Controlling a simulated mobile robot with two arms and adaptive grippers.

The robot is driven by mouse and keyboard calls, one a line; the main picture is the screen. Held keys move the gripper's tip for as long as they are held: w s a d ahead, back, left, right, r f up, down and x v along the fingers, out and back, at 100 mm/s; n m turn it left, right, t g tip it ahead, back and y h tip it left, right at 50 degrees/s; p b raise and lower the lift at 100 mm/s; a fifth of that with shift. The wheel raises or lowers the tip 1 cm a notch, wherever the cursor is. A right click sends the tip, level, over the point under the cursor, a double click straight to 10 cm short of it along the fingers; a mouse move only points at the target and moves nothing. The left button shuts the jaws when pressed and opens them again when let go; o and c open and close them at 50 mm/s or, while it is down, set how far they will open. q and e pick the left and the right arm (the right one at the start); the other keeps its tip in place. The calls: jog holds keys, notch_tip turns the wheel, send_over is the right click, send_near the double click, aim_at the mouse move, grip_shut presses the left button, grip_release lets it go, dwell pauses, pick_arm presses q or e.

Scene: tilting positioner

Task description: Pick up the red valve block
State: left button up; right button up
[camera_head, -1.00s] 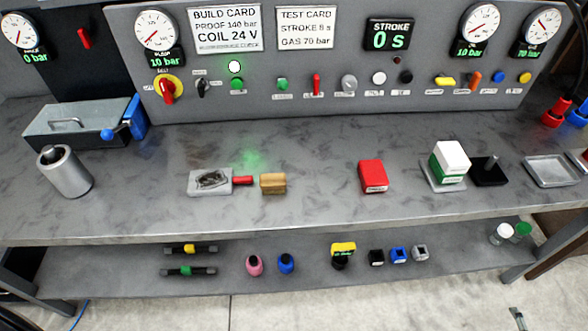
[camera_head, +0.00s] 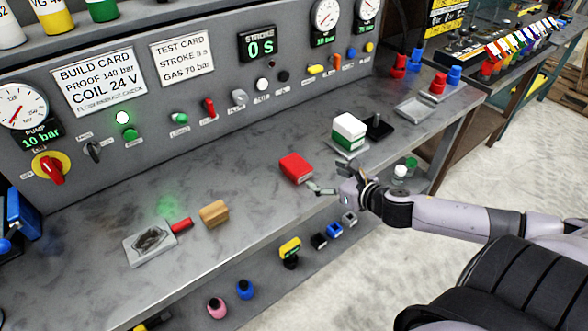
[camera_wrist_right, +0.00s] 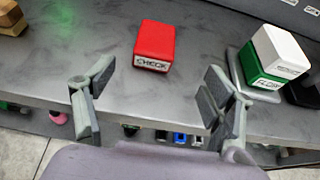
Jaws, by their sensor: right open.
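The red valve block (camera_head: 296,167) lies on the grey bench top near its front edge. In the right wrist view the red block (camera_wrist_right: 154,45) shows a label reading CHECK on its near face. My right gripper (camera_head: 330,180) is beside the block in the head view, at its near right side. In the right wrist view the right gripper (camera_wrist_right: 155,100) has its two fingers spread wide, with nothing between them, and the block stands beyond the fingertips. My left gripper is in neither view.
A white and green block (camera_head: 348,132) stands on a tray right of the red block, with a black base (camera_head: 378,127) beside it. A wooden block (camera_head: 214,213) and a grey plate (camera_head: 149,243) lie to the left. A lower shelf holds several small parts.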

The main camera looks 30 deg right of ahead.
jog(key=p, duration=0.1)
send_near(297, 164)
jog(key=x, duration=0.4)
jog(key=shift+w+d+f, duration=0.1)
jog(key=shift+w+f, duration=0.1)
jog(key=shift+w, duration=0.05)
jog(key=p+x, duration=0.2)
jog(key=x, duration=0.3)
jog(key=shift+w+f, duration=0.15)
jog(key=shift+w, duration=0.1)
jog(key=shift+w+f, duration=0.15)
jog(key=shift+w, duration=0.05)
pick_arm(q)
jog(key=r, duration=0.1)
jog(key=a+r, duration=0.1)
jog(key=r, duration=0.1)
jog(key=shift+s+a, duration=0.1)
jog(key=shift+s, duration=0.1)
pick_arm(e)
jog(key=shift+s, duration=0.1)
jog(key=shift+c, duration=0.2)
grip_shut()
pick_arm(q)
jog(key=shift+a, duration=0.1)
pick_arm(e)
jog(key=shift+r, duration=0.2)
